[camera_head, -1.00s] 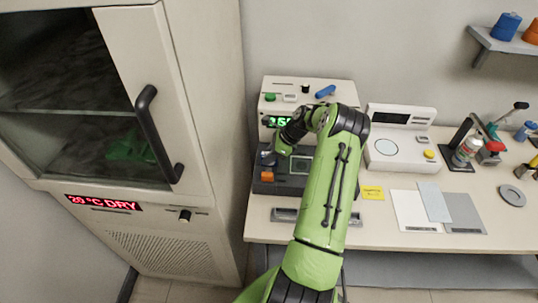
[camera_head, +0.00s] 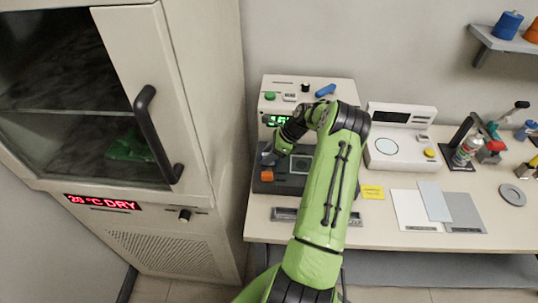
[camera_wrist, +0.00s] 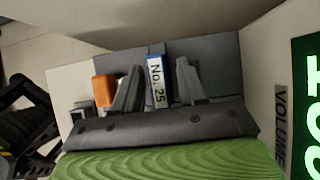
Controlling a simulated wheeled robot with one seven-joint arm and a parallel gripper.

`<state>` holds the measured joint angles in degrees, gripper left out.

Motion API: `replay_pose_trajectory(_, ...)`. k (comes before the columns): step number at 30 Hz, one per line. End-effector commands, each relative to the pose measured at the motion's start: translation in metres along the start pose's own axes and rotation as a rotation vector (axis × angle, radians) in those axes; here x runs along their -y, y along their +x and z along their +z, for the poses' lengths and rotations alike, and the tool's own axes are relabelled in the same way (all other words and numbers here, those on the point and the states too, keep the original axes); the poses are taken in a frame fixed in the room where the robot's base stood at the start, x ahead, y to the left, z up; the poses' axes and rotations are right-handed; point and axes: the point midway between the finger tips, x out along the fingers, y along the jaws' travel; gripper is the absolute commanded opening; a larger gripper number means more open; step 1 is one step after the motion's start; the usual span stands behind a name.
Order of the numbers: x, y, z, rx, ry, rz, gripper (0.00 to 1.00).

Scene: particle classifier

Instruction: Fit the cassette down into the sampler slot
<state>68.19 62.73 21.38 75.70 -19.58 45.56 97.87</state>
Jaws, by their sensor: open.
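The cassette (camera_wrist: 157,80) shows in the wrist view as a narrow blue piece with a white "No. 25" label. It stands at the dark grey base (camera_wrist: 215,60) of the sampler; how deep it sits in the slot cannot be told. My gripper (camera_wrist: 157,84) is open, with one finger on each side of the cassette and visible gaps between. In the head view my gripper (camera_head: 268,157) is over the left part of the sampler's base (camera_head: 290,186). The cassette and slot are not clear there, partly hidden by my arm.
An orange block (camera_head: 267,174) stands on the base beside my gripper. The white sampler body (camera_head: 345,92) with a green display rises behind. A white instrument (camera_head: 402,155) stands to the right. The tall cabinet (camera_head: 205,120) is close on the left.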

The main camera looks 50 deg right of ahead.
Motion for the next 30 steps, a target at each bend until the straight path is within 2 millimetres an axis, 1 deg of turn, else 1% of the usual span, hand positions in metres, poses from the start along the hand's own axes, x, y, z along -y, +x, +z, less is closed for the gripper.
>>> replay_pose_trajectory(1,0.0,-0.016,0.002,0.002,-0.002,-0.002,0.49)
replay_pose_trajectory(6,0.001,-0.065,0.002,0.002,-0.002,-0.006,0.49)
replay_pose_trajectory(9,0.001,-0.09,0.002,0.002,-0.003,-0.006,0.49)
replay_pose_trajectory(12,0.001,-0.108,0.002,0.002,-0.003,-0.005,0.49)
replay_pose_trajectory(15,0.0,-0.118,0.002,0.002,-0.003,-0.003,0.49)
replay_pose_trajectory(17,0.0,-0.121,0.002,0.002,-0.003,-0.002,0.49)
replay_pose_trajectory(30,0.001,-0.12,0.001,0.002,-0.003,-0.003,0.49)
